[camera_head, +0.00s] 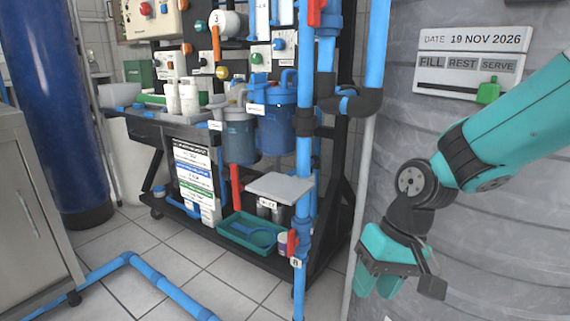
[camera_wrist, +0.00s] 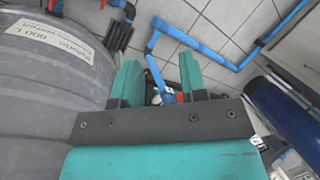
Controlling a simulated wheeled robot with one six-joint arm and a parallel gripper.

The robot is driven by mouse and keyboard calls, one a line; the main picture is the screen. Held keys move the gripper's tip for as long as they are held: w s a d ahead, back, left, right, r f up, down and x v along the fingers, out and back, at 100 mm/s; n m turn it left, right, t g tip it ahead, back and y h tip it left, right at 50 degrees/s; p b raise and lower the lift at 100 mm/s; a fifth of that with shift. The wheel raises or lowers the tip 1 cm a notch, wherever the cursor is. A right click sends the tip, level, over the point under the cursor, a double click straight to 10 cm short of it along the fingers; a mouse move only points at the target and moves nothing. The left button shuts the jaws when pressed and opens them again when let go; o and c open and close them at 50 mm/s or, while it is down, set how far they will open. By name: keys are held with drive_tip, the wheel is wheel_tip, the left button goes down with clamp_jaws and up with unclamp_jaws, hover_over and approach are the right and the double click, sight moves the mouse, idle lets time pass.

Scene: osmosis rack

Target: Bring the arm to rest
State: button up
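My arm reaches in from the right side of the head view and is bent downward at the wrist. My gripper (camera_head: 377,284) hangs in the air in front of the grey ribbed tank (camera_head: 460,200), pointing down. In the wrist view my gripper (camera_wrist: 159,78) shows two teal fingers spread apart with nothing held between them. Blue pipe and floor show beyond the gap, at a distance.
The black rack (camera_head: 275,262) with blue filter housings (camera_head: 278,130) stands left of my gripper. A vertical blue pipe (camera_head: 305,180) with red-handled valves runs at its front corner. A steel cabinet (camera_head: 30,200) is at far left. Tiled floor lies between, crossed by a blue pipe (camera_head: 165,288).

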drive_tip(key=s+r+n+t+p, duration=0.1)
drive_tip(key=s+r+n, duration=0.4)
drive_tip(key=s+r, duration=0.75)
wheel_tip(320, 180, up, 36)
drive_tip(key=s+p, duration=0.2)
drive_tip(key=p, duration=3.6)
drive_tip(key=shift+d+f+y, duration=0.15)
drive_tip(key=shift+d+y, duration=0.1)
drive_tip(key=shift+y, duration=0.05)
